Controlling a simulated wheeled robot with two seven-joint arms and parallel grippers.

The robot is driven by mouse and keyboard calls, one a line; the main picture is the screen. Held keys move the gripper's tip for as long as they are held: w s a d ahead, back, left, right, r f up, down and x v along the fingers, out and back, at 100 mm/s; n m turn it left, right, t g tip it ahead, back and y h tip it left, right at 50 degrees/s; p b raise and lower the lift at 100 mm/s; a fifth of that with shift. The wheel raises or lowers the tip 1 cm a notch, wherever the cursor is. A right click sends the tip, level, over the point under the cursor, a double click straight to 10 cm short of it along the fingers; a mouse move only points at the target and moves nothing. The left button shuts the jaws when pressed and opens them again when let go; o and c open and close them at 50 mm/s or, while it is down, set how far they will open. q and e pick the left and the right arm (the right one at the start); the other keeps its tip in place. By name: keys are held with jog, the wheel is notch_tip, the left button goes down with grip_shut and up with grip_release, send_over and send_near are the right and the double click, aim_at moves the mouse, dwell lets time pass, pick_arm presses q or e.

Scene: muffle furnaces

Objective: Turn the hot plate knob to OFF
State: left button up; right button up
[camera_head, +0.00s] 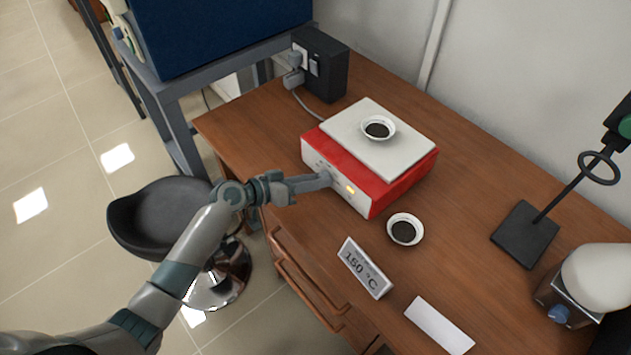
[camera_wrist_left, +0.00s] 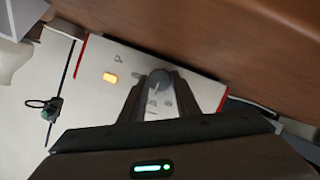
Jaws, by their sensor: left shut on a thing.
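The hot plate (camera_head: 398,187) is a red box with a white top and a white front panel, standing on the wooden bench. A small white dish with dark contents (camera_head: 378,128) sits on its top. My left gripper (camera_head: 326,179) reaches the front panel from the left. In the left wrist view the grey round knob (camera_wrist_left: 159,79) sits between the fingertips of my left gripper (camera_wrist_left: 159,88), which is shut on it. An orange light (camera_wrist_left: 110,77) glows on the panel beside the knob. The fingers partly cover the panel markings, and the knob's setting cannot be read. My right gripper is not in view.
A second dish with dark contents (camera_head: 404,230) and a "150 °C" sign (camera_head: 364,267) stand before the hot plate. A white card (camera_head: 439,325) lies nearby. A black power box (camera_head: 320,65) is behind, a ring stand (camera_head: 525,235) at right, a stool (camera_head: 160,215) at left.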

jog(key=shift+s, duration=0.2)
pick_arm(q)
jog(key=o, duration=1)
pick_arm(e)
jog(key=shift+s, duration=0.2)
pick_arm(q)
jog(key=shift+o, duration=0.2)
jog(key=shift+s+a, duration=0.1)
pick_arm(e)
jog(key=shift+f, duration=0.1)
pick_arm(q)
jog(key=shift+s+a+r, duration=0.15)
jog(key=shift+s+a, duration=0.1)
jog(key=shift+a, duration=0.2)
jog(key=b+v, duration=0.4)
jog(key=v, duration=1.2)
jog(key=shift+r, duration=0.2)
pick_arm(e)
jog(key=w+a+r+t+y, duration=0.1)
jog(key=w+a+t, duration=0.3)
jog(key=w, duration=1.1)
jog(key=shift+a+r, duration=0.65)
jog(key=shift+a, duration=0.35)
